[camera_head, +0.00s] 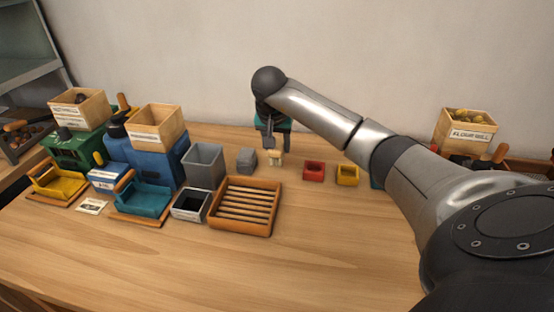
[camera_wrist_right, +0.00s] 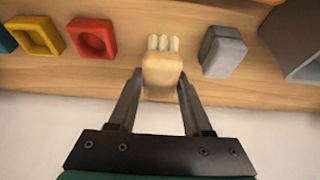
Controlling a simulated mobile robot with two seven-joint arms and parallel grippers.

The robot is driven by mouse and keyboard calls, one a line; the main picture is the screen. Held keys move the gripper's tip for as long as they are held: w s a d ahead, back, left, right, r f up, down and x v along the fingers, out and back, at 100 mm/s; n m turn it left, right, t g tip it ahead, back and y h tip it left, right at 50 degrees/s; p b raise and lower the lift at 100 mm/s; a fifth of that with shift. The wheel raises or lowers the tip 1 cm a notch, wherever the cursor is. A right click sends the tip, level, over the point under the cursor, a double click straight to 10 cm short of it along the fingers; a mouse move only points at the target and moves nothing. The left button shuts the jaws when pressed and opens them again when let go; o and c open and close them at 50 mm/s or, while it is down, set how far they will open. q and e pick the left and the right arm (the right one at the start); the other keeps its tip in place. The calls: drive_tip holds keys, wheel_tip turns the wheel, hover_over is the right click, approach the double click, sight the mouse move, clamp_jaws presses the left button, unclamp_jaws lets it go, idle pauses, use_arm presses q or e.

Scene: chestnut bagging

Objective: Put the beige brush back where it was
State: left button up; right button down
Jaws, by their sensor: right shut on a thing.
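The beige brush (camera_head: 276,158) is at the back middle of the table, between a grey block and a red holder. In the right wrist view the beige brush (camera_wrist_right: 162,72) has a blocky body and pale bristles pointing away from the gripper. My right gripper (camera_head: 271,144) reaches over to the back of the table and is shut on the brush. Its two dark fingers (camera_wrist_right: 160,84) sit on either side of the body. I cannot tell whether the brush touches the table. My left gripper is not in view.
A grey block (camera_head: 246,160) stands left of the brush, with a grey bin (camera_head: 204,165) beyond. A red holder (camera_head: 314,171) and a yellow holder (camera_head: 347,175) stand right. A slatted wooden tray (camera_head: 243,232) lies in front. The front table (camera_head: 330,260) is clear.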

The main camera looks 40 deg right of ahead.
sight(277, 157)
wheel_tip(277, 157, down, 4)
drive_tip(key=shift+f+b, duration=0.2)
drive_tip(key=shift+b, duration=0.2)
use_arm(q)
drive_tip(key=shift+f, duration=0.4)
use_arm(e)
drive_tip(key=shift+r, duration=0.1)
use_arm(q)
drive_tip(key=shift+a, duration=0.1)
use_arm(e)
drive_tip(key=c, duration=0.7)
unclamp_jaws()
drive_tip(key=o, duration=0.4)
drive_tip(key=shift+c, duration=0.2)
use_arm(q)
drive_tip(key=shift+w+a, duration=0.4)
